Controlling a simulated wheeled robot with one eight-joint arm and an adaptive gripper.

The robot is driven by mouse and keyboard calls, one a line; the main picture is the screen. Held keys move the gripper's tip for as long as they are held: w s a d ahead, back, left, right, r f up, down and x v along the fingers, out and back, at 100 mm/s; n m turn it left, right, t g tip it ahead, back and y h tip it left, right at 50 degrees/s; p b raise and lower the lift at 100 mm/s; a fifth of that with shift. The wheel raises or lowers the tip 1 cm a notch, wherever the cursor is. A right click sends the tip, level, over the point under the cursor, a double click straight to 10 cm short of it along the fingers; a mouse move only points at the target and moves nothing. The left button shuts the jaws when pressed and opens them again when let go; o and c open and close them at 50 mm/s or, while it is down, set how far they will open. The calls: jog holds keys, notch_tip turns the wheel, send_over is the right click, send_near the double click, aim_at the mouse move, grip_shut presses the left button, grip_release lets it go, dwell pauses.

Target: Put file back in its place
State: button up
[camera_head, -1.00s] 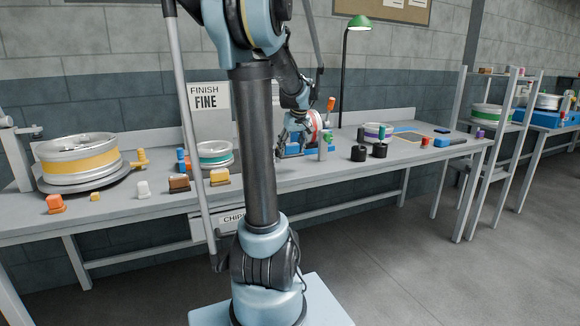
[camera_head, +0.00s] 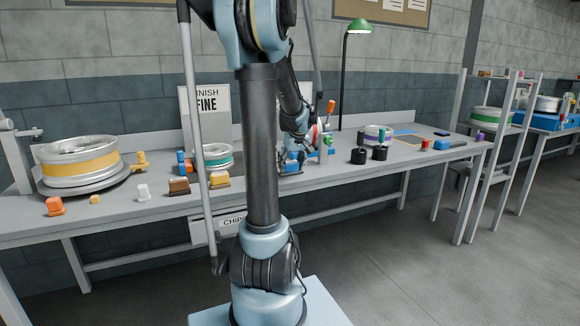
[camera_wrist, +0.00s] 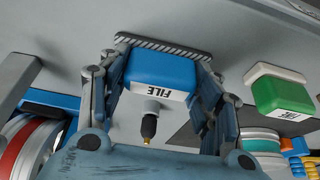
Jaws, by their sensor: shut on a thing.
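The file is a blue block (camera_wrist: 160,72) with a white label reading FILE upside down and a dark ridged strip along its far edge, in the wrist view. My gripper (camera_wrist: 160,80) is shut on it, one finger on each side. In the head view my gripper (camera_head: 291,160) hangs low over the front middle of the bench (camera_head: 330,172), right of the teal-banded wheel (camera_head: 214,155). The file is too small and hidden to make out there. I cannot tell whether it touches the bench.
A green labelled block (camera_wrist: 282,94) lies right of the file in the wrist view, a red-banded wheel (camera_wrist: 22,145) on the left. In the head view, a tan block (camera_head: 219,181), a brown block (camera_head: 179,186) and black cylinders (camera_head: 358,155) stand along the bench.

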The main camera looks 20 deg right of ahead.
jog(key=o, duration=1.2)
jog(key=shift+c, duration=0.2)
jog(key=v, duration=1.1)
jog(key=s+a+f+g, duration=0.1)
jog(key=s+a+f, duration=0.3)
jog(key=a, duration=0.5)
jog(key=s+a+f, duration=0.2)
jog(key=s+a, duration=0.5)
jog(key=a, duration=0.3)
jog(key=s+a+f+g, duration=0.1)
jog(key=s+a+f, duration=0.7)
jog(key=s+f, duration=0.4)
jog(key=shift+s+a+f, duration=0.3)
jog(key=shift+s+f, duration=0.1)
jog(key=shift+s, duration=0.55)
